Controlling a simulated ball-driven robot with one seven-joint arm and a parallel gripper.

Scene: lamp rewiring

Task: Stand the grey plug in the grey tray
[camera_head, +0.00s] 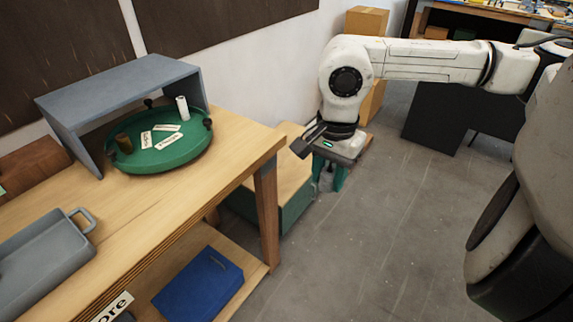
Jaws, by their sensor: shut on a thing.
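My gripper (329,180), with green fingers pointing down, is right of the wooden workbench, over the grey floor beside a green box. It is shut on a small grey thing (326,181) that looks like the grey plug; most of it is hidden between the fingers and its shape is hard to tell. The grey tray (78,241), with a loop handle, sits on the workbench at the lower left, partly cut off by the picture edge. My gripper is well apart from it, to the right and farther back. The visible part of the tray looks empty.
A round green tray (165,161) with a white cylinder (183,108), a brown cylinder and labels stands partly under a grey riser (115,84). A blue box (199,285) lies on the lower shelf. The wood-topped green box (293,208) stands by the bench. Floor at right is clear.

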